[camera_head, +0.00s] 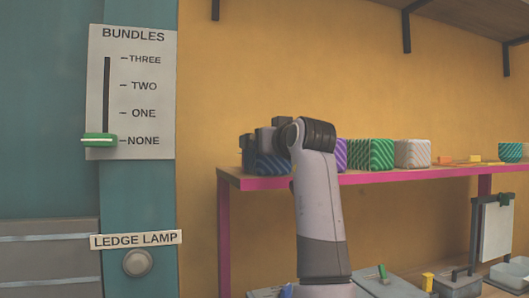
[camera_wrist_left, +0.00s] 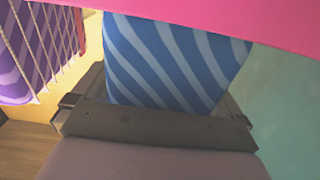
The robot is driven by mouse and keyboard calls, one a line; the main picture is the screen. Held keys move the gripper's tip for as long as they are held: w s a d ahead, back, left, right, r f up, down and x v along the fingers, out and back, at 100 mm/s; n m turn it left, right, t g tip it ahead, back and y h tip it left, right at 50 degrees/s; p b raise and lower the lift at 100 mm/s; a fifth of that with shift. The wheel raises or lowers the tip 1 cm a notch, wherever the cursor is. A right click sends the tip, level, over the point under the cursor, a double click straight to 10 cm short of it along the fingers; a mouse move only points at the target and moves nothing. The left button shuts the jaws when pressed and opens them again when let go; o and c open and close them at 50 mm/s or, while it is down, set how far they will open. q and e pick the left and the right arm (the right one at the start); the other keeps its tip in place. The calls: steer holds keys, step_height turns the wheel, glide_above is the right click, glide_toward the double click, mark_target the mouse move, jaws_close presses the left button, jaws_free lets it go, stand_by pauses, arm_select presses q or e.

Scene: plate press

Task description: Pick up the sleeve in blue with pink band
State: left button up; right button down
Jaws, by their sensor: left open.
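A blue sleeve with lighter blue diagonal stripes (camera_head: 268,164) stands at the left end of the pink-edged ledge, partly hidden behind my left gripper (camera_head: 264,138). In the left wrist view the striped sleeve (camera_wrist_left: 170,60) fills the middle, right in front of the gripper's dark palm. My left gripper is open, with a jaw showing at each side of the sleeve. Whether either jaw touches it I cannot tell. No pink band can be made out for sure on the sleeve. My right gripper is in neither view.
The ledge (camera_head: 400,174) also carries a purple striped sleeve (camera_head: 341,155), a green striped one (camera_head: 369,153), a pale one (camera_head: 412,153) and small orange pieces. A lever panel (camera_head: 132,90) stands left.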

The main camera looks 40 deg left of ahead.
arm_select(q)
steer(key=shift+w+a, duration=0.15)
steer(key=shift+a, duration=0.15)
steer(key=c, duration=1)
steer(key=shift+o, duration=0.2)
steer(key=shift+r, duration=0.1)
step_height(320, 180, up, 20)
steer(key=p, duration=0.5)
